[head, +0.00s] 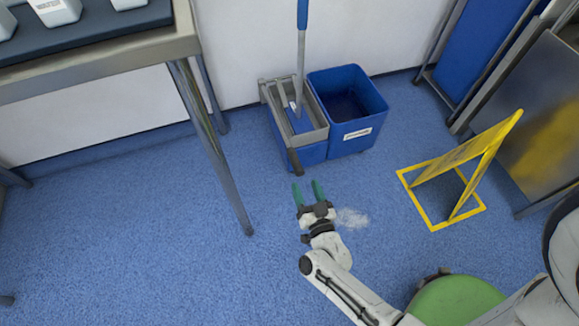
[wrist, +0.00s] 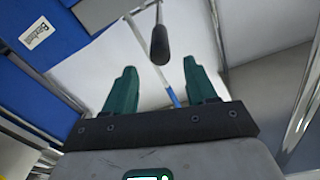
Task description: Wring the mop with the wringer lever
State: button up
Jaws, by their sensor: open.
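The wringer (head: 316,133) is a grey frame on the left half of a blue two-part bucket (head: 350,142). The mop (head: 301,45) stands nearly upright with its lower end in the wringer. The wringer lever has a dark grip (head: 295,162) at the bucket's front. My gripper (head: 308,190) is open and empty, with green fingers pointing at the grip from just in front. In the wrist view the grip (wrist: 160,45) appears beyond and between the fingertips, apart from both. A blue piece of mop handle (wrist: 174,97) shows behind it.
A yellow floor sign (head: 445,170) stands to the right. A metal-legged table (head: 205,130) is on the left. A pale patch (head: 351,218) marks the floor beside my gripper. Blue floor between table and bucket is clear.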

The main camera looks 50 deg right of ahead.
aim_at(295, 159)
jog(key=b+x, duration=0.2)
jog(key=x, duration=0.8)
grip_shut()
dwell(0.4)
